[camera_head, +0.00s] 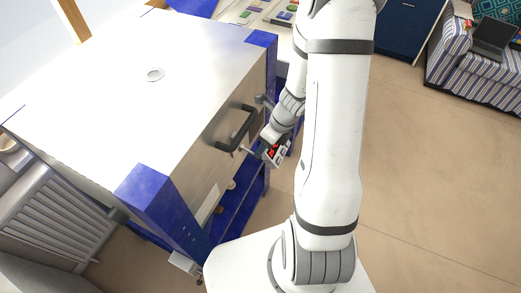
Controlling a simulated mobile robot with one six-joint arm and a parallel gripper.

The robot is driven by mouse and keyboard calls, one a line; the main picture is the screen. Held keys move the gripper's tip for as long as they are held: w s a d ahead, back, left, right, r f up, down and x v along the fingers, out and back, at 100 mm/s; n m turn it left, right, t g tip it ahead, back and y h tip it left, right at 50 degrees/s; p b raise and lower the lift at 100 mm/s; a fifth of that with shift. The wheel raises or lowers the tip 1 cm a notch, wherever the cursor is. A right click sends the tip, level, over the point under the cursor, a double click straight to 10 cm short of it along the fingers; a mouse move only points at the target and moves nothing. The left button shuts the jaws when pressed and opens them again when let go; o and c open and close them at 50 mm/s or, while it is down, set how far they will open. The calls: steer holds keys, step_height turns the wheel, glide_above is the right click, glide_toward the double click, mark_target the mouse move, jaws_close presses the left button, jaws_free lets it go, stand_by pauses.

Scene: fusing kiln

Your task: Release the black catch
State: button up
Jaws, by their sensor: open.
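The kiln has a bright metal lid (110,75) with blue corners, and the lid looks shut. A black bar handle (240,132) stands out from its front face. A small dark fitting (262,99) sits on the same face beyond the handle, close to the far blue corner. It may be the black catch, but it is too small to be sure. My gripper (256,152) is at the front face, just below and right of the handle, pointing toward the kiln. Its jaws are open and look empty. Whether a fingertip touches the kiln cannot be told.
A blue lower frame with a shelf (236,205) is under the kiln. A white radiator (50,215) stands at the left. A table with small coloured items (262,12) is behind. A striped sofa with a laptop (492,40) is at the far right. The brown floor (430,170) at right is clear.

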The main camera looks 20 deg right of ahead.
steer(key=shift+v, duration=1.7)
steer(key=s+a+r+n+h+b, duration=0.1)
steer(key=s+r+n, duration=0.3)
steer(key=n, duration=0.5)
steer(key=s+a+r+n+t+h+b, duration=0.1)
steer(key=s+a+r+n+b, duration=0.1)
steer(key=r+n, duration=0.4)
steer(key=s+a+r+n+t+h+b, duration=0.1)
steer(key=s+r+n+b, duration=0.3)
steer(key=n, duration=0.9)
steer(key=shift+s+a+r+n+h, duration=0.4)
steer(key=shift+s+r+h, duration=0.2)
steer(key=shift+s+r, duration=0.3)
